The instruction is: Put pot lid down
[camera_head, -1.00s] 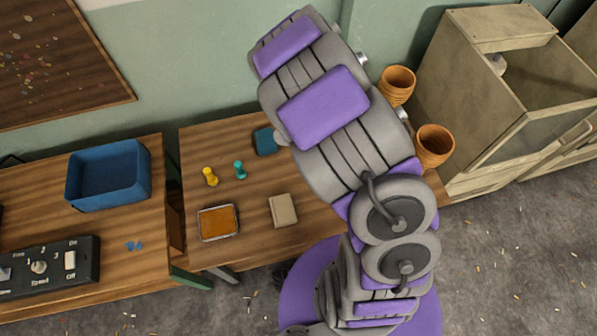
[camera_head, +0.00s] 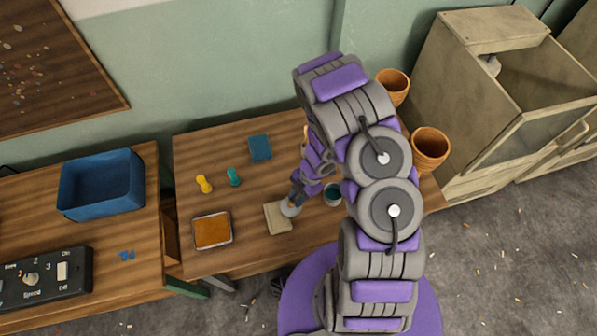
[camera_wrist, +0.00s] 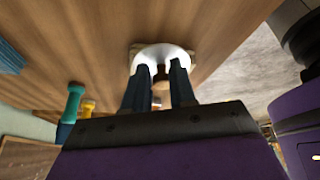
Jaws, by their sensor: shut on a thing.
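The pot lid is a pale, round disc (camera_head: 291,209) with a dark knob; it also shows in the wrist view (camera_wrist: 147,54). My gripper (camera_head: 296,196) is shut on the lid's knob, with both dark fingers (camera_wrist: 160,80) around it in the wrist view. The lid is over the right edge of a flat beige block (camera_head: 275,219) on the wooden table. I cannot tell whether the lid touches the block. A small teal pot (camera_head: 333,194) with an open top stands right of the lid, partly behind my arm.
An orange-filled tray (camera_head: 212,231), a yellow peg (camera_head: 204,184), a teal peg (camera_head: 234,177) and a blue block (camera_head: 260,148) sit to the left on the table. Terracotta pots (camera_head: 430,149) stand at the right. Bare tabletop lies between the pegs and the block.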

